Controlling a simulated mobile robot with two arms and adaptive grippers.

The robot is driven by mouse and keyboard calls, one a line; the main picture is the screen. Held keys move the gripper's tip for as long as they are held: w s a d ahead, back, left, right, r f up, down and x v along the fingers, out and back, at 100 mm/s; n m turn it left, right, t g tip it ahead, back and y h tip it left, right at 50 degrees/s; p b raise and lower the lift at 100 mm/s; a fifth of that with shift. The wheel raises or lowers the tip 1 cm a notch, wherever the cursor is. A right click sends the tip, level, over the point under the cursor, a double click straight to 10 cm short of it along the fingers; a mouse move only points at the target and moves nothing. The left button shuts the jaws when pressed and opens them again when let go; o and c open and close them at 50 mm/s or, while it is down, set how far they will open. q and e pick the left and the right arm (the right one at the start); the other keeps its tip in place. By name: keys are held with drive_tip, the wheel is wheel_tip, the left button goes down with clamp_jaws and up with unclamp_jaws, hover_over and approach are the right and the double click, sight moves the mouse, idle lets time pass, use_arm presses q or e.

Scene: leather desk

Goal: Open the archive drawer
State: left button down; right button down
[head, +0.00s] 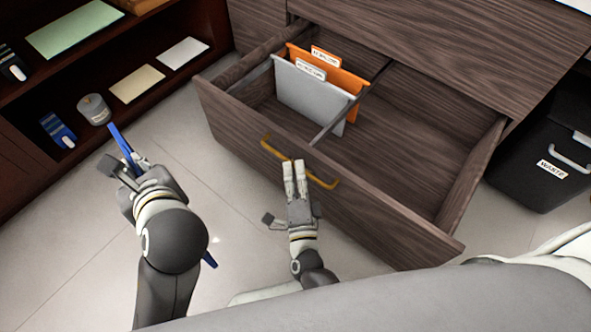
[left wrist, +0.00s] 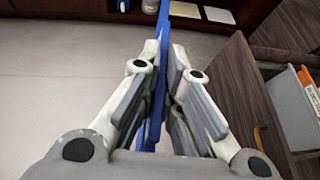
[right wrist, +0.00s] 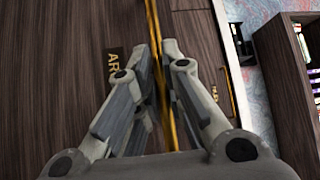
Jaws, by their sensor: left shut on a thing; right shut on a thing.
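The archive drawer (head: 345,208) is pulled well out of the dark wood cabinet (head: 430,45). Its brass handle (head: 325,183) runs along the front panel. My right gripper (head: 294,165) is shut on this handle, which also passes between its fingers in the right wrist view (right wrist: 153,50). A label starting "AR" (right wrist: 113,65) shows on the drawer front there. My left gripper (head: 135,165) is shut on a long blue object (head: 122,143), also seen in the left wrist view (left wrist: 158,90); it is held left of the drawer, apart from it.
Inside the drawer stand a grey folder (head: 305,95) and an orange folder (head: 352,85) with label tabs. A black waste bin (head: 540,160) stands at the right. A dark shelf (head: 20,180) at the left holds papers and a candle-like jar (head: 94,110). Floor between is clear.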

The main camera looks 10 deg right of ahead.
drive_tip(key=c, duration=1.5)
unclamp_jaws()
drive_tip(key=s, duration=0.4)
drive_tip(key=s+a+f, duration=0.1)
drive_tip(key=s, duration=0.7)
drive_tip(key=shift+a+f, duration=0.2)
drive_tip(key=shift+f, duration=0.2)
drive_tip(key=shift+w, duration=0.2)
